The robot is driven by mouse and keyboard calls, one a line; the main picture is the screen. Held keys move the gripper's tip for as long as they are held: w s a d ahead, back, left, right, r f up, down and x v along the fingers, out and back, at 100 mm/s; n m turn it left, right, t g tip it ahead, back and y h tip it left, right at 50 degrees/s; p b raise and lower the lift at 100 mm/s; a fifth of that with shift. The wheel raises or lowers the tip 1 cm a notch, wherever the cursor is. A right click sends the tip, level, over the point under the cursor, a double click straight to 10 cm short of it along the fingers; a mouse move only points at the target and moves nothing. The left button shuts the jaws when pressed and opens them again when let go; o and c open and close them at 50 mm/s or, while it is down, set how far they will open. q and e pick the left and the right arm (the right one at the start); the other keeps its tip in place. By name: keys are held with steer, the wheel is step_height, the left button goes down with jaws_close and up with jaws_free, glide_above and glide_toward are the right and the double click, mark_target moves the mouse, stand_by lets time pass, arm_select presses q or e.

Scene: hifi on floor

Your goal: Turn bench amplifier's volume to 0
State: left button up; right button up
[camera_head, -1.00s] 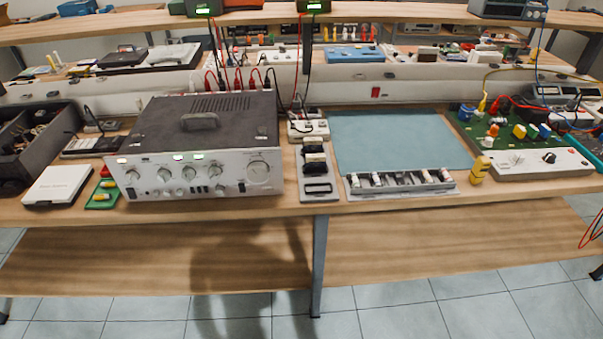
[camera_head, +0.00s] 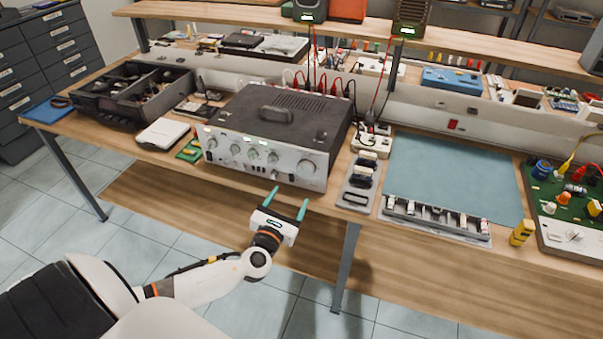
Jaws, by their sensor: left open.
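The bench amplifier (camera_head: 272,128) stands on the wooden workbench, a dark-topped box with a silver front panel. Its front has a row of small knobs on the left and middle and one larger knob (camera_head: 307,167) at the right end. The knob markings are too small to read. My left gripper (camera_head: 289,196) is open and empty, with two teal fingers pointing up toward the amplifier's front. It is in front of the bench edge, below the right half of the panel, apart from the knobs. My right gripper is not in view.
A white flat box (camera_head: 163,134) and a green board (camera_head: 189,150) lie left of the amplifier. An open dark tray (camera_head: 130,92) sits farther left. Floor in front is clear.

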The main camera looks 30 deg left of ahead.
mark_target(304, 173)
arm_select(q)
steer(key=x, duration=1)
steer(key=shift+w, duration=0.15)
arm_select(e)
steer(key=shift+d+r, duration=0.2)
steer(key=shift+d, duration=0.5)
arm_select(q)
steer(key=c, duration=1)
steer(key=shift+f, duration=0.1)
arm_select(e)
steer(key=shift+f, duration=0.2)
